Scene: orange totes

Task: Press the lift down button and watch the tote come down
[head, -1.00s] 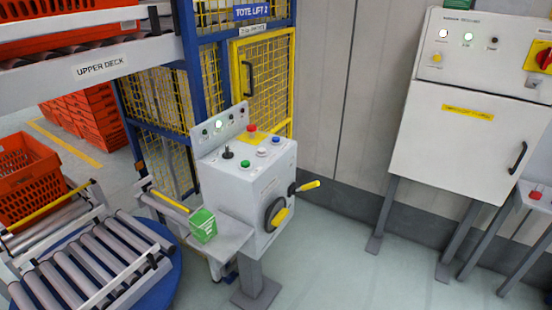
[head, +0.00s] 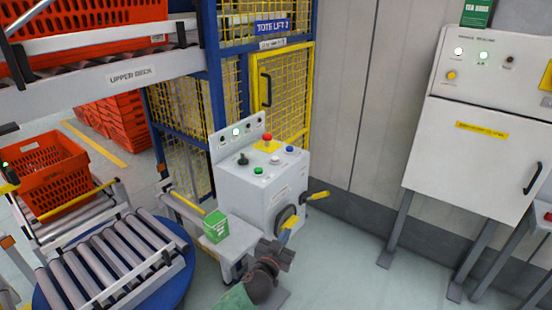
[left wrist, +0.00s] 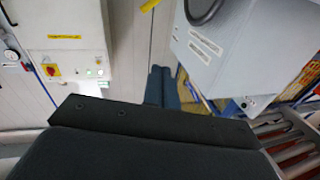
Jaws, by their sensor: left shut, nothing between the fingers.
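The grey control box (head: 262,195) stands by the lift cage. I cannot read which is lift down. My left gripper (head: 284,240) is low in front of the box, below its buttons. Its fingers are together and empty in the left wrist view (left wrist: 161,86). An orange tote (head: 50,172) sits on the left conveyor; others are on the upper deck (head: 130,75). My right gripper is not visible.
A roller turntable (head: 115,265) is at lower left. A white cabinet (head: 470,150) stands right. Open floor lies between.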

